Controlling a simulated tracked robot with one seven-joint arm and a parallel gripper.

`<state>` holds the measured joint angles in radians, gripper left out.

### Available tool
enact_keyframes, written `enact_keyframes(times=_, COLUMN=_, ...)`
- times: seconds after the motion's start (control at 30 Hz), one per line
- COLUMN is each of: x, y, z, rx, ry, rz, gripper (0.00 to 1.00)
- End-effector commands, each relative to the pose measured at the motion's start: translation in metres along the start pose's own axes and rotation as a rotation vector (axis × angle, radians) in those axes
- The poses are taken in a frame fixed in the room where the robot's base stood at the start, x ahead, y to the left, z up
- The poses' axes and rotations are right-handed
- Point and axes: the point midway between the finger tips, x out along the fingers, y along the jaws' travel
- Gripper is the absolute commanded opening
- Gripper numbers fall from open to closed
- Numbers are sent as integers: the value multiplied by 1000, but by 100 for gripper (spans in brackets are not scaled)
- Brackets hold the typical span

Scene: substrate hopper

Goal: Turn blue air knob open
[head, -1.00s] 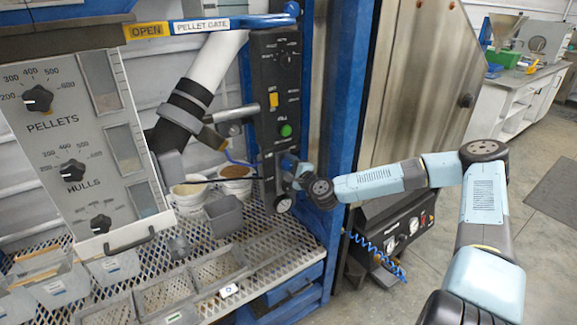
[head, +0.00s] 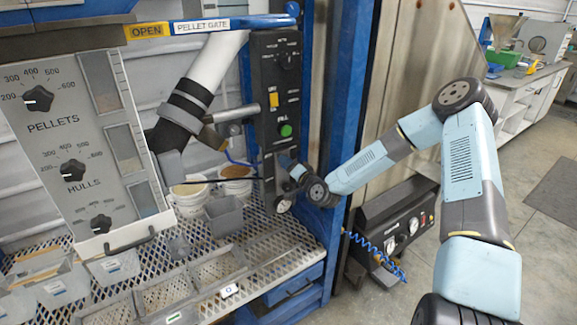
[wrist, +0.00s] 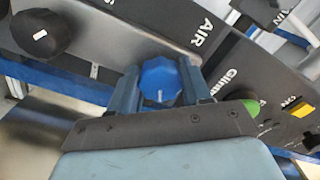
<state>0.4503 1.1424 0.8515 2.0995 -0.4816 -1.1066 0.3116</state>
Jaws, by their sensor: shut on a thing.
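The blue air knob (wrist: 158,82) is a faceted blue knob with a small white mark, on the dark control panel beside the word AIR. In the wrist view my gripper (wrist: 160,76) has one finger on each side of the knob and is shut on it. In the head view my gripper (head: 287,168) is at the lower part of the tall black panel (head: 276,90), and it hides the knob there. The knob's open and closed marks cannot be read.
A round gauge (head: 284,205) sits just below my gripper. A green button (head: 285,130) and a yellow switch (head: 273,99) are above it on the panel. A blue post (head: 342,100) stands close to the right. Buckets (head: 235,180) stand on the mesh shelf to the left.

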Motion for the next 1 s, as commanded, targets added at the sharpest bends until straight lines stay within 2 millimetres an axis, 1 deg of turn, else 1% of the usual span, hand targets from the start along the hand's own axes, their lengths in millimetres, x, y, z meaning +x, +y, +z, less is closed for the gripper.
enact_keyframes(times=0.03, x=-2, y=2, z=5, rx=-38, ry=-11, rz=6, gripper=17)
enact_keyframes(times=0.2, x=-2, y=3, z=5, rx=-164, ry=-12, rz=6, gripper=18)
enact_keyframes(times=0.43, x=-2, y=4, z=5, rx=-285, ry=-13, rz=7, gripper=18)
enact_keyframes(times=0.7, x=-3, y=5, z=5, rx=-347, ry=-13, rz=8, gripper=18)
enact_keyframes(times=1.0, x=-3, y=6, z=5, rx=-354, ry=-14, rz=9, gripper=18)
